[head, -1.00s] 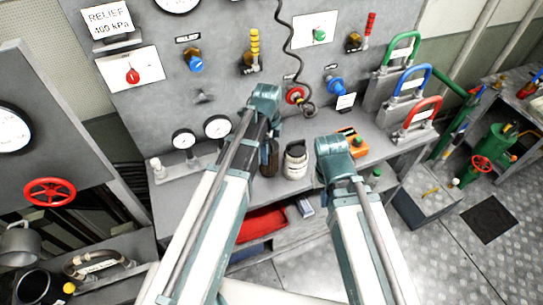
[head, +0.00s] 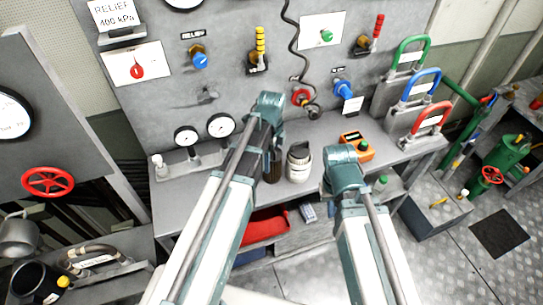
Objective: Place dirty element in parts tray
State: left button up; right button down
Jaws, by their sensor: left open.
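My left arm reaches over the middle of the bench (head: 180,195). Its dark gripper (head: 263,150) points down there, mostly hidden behind my own wrist and forearm; it is open. A dark brown cylinder (head: 272,170) stands just below and beside it, partly covered; I cannot tell whether it is the dirty element or whether the fingers touch it. I cannot identify the parts tray for certain.
An orange meter (head: 357,146) lies right of the canister. Green, blue and red handles (head: 433,118) stand at the bench's right. Gauges (head: 221,125) stand at the back left. A coiled black cable (head: 297,50) hangs before the panel. A red item (head: 264,227) lies below.

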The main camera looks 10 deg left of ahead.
pick_arm(q)
notch_tip(320, 180, up, 12)
jog(key=p, duration=1.2)
jog(key=shift+r, duration=0.2)
